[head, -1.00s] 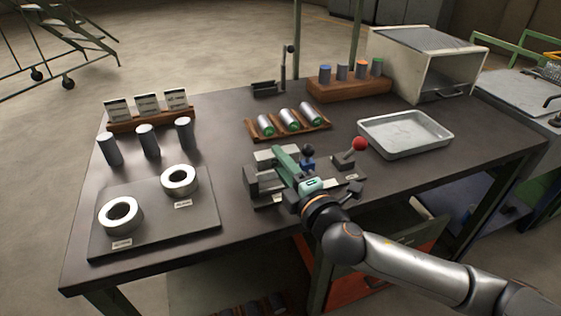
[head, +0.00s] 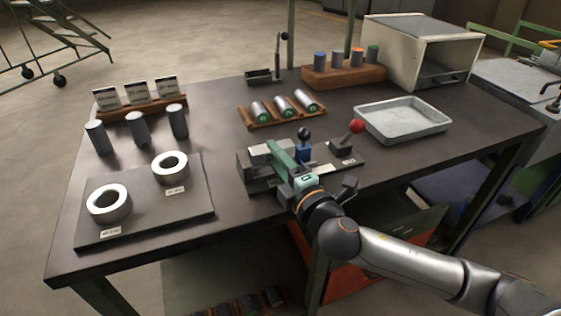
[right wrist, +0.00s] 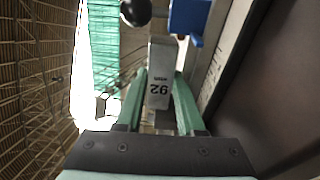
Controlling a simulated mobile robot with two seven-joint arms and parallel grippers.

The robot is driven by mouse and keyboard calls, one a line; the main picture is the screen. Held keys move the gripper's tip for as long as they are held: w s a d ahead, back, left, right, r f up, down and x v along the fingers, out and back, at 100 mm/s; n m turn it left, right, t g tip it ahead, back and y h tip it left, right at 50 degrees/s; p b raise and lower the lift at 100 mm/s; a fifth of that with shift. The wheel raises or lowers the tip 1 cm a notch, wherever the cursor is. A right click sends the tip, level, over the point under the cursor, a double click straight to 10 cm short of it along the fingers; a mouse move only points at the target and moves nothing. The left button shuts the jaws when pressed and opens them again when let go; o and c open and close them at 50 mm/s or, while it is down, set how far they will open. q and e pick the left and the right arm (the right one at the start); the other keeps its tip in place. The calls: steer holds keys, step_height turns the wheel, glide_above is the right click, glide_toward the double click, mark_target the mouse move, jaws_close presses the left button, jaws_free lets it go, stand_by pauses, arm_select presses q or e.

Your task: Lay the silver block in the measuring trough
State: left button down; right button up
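The silver block (head: 259,154) is a light grey bar, its left end showing beside the green fingers. In the right wrist view the block (right wrist: 160,75) reads "92" and sits between both fingers. My right gripper (head: 278,154) appears shut on it. The measuring trough (head: 247,177) is a grey fixture near the table's front edge, with a blue slider (head: 303,153) topped by a black knob to the right of the fingers. The block is at the trough, low over or in it; I cannot tell whether it touches the bottom. My left gripper is out of view.
A red-knobbed lever (head: 356,126) stands right of the trough, with a metal tray (head: 403,143) beyond. A wooden rack of cylinders (head: 268,124) lies behind. A dark board with two rings (head: 199,202) is at left. An open box (head: 400,68) stands at back right.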

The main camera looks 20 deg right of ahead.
steer(key=shift+o, duration=0.7)
steer(key=shift+s+f, duration=0.3)
steer(key=shift+f, duration=0.55)
steer(key=s+d+r, duration=0.1)
steer(key=s+d, duration=0.1)
steer(key=s, duration=0.9)
steer(key=shift+s+r+p, duration=0.2)
steer(key=shift+s+p, duration=0.2)
steer(key=shift+p, duration=0.05)
